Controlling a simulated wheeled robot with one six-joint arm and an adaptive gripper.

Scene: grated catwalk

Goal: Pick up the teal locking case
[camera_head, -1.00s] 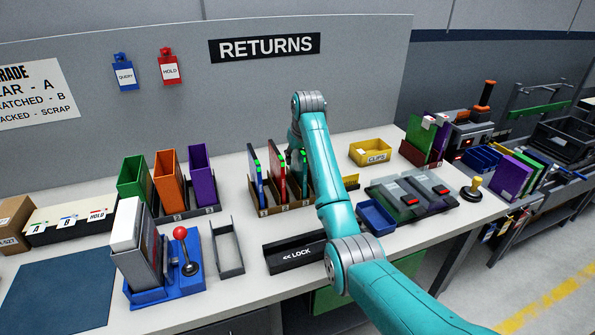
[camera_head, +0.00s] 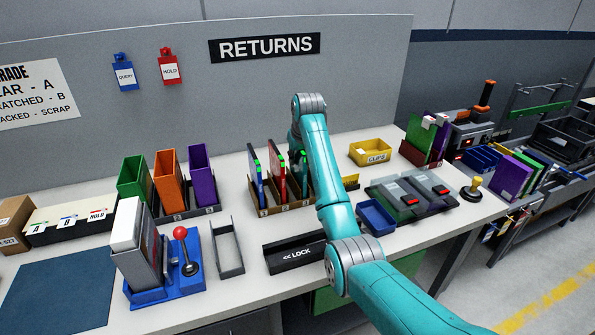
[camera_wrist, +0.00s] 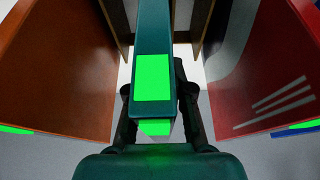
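The teal locking case (camera_wrist: 152,40) stands upright and edge-on in the middle of the wrist view, with a bright green patch on its near edge. My gripper (camera_wrist: 160,90) has one dark finger along each side of it. The fingers lie close against the case and look shut on it; the left fingertip is partly hidden behind it. In the head view, my gripper (camera_head: 295,148) is at the rack of cases, and my arm hides most of the teal case. The case still stands among its neighbours.
An orange-brown case (camera_wrist: 60,65) and a red case (camera_wrist: 270,70) flank the gripper closely. The brown rack (camera_head: 285,208) holds them. A black LOCK block (camera_head: 292,255), a blue bin (camera_head: 377,217) and a yellow CLIPS bin (camera_head: 371,152) stand nearby.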

